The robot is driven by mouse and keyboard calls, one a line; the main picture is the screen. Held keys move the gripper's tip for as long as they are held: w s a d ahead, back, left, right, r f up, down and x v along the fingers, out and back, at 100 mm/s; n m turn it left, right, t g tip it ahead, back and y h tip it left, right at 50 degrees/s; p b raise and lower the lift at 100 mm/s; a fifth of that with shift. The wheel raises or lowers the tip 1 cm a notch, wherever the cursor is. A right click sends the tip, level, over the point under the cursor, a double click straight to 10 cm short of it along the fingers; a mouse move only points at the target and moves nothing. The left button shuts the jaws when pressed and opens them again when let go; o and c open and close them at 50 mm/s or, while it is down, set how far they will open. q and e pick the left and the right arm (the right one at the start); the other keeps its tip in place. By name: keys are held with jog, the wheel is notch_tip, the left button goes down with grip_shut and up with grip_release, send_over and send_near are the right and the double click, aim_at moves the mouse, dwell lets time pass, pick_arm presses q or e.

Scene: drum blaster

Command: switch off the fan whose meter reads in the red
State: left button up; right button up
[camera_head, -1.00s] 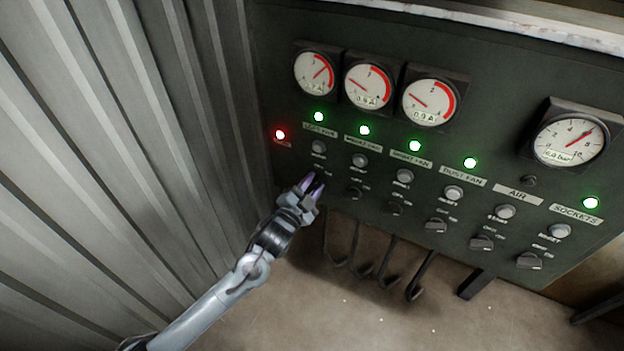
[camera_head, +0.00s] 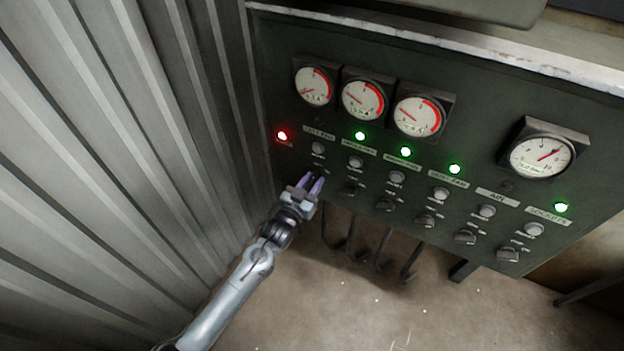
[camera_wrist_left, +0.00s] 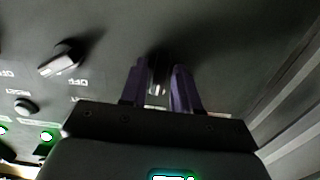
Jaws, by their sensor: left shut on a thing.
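The leftmost round meter (camera_head: 314,87) on the dark panel has a white face with a red arc. Its needle now points low, to the lower left, outside the red. The label plate (camera_head: 319,132) and grey reset button (camera_head: 318,148) of the left fan are below it, and no green lamp glows there. My left gripper (camera_head: 314,182) is at the leftmost switch knob, which it hides in the head view. In the left wrist view its purple fingers are shut on that knob (camera_wrist_left: 158,75). My right gripper is not in view.
Two more red-arc meters (camera_head: 363,100) (camera_head: 418,116) have needles outside the red. An air meter (camera_head: 541,156) is at right. A red lamp (camera_head: 282,135) glows. A neighbouring knob (camera_wrist_left: 62,58) sits beside my fingers. A corrugated wall (camera_head: 120,150) is close at left.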

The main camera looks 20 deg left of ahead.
pick_arm(q)
jog(key=shift+n, duration=0.3)
jog(key=o, duration=0.7)
jog(key=shift+o, duration=0.2)
jog(key=shift+s+p, duration=0.3)
jog(key=shift+s, duration=0.3)
jog(key=s+a+p, duration=0.1)
jog(key=s+p, duration=0.1)
jog(key=s, duration=0.7)
jog(key=shift+s+a, duration=0.15)
jog(key=shift+s, duration=0.15)
jog(key=shift+w, duration=0.1)
